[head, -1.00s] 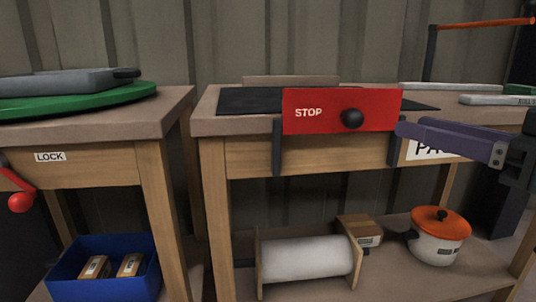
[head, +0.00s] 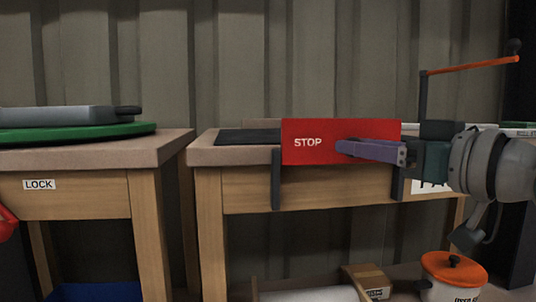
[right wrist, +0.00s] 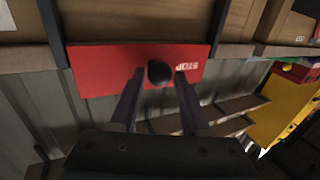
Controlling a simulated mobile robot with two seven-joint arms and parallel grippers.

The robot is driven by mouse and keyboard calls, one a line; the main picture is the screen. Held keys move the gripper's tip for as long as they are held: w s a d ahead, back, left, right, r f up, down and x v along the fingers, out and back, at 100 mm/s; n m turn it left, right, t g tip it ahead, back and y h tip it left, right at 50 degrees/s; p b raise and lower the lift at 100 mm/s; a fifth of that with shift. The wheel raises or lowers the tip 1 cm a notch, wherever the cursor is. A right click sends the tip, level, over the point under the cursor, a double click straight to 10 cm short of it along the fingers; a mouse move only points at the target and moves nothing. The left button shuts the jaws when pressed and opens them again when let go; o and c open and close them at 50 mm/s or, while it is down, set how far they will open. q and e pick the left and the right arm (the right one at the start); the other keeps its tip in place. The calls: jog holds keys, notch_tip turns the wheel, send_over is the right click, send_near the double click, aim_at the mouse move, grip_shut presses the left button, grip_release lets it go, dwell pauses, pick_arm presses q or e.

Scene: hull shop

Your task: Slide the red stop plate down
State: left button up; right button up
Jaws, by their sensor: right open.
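The red stop plate (head: 305,155), lettered STOP, stands upright at the front edge of the right bench, between two dark guide rails (head: 277,185). It rises above the bench top. In the right wrist view the plate (right wrist: 105,70) appears upside down, with its round black knob (right wrist: 159,72) near the middle. My right gripper (head: 342,148) is in front of the plate and hides the knob in the head view. In the right wrist view its open fingers (right wrist: 160,80) have their tips on either side of the knob; contact cannot be told. My left gripper is out of view.
An orange-handled lever (head: 470,66) rises behind my right arm. The left bench (head: 90,152) carries a green disc (head: 80,136) and a grey slab (head: 60,116). An orange-lidded pot (head: 452,275) and a small box (head: 368,280) sit below.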

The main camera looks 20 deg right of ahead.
jog(key=shift+w, duration=0.3)
jog(key=shift+c, duration=0.2)
grip_shut()
dwell(1.1)
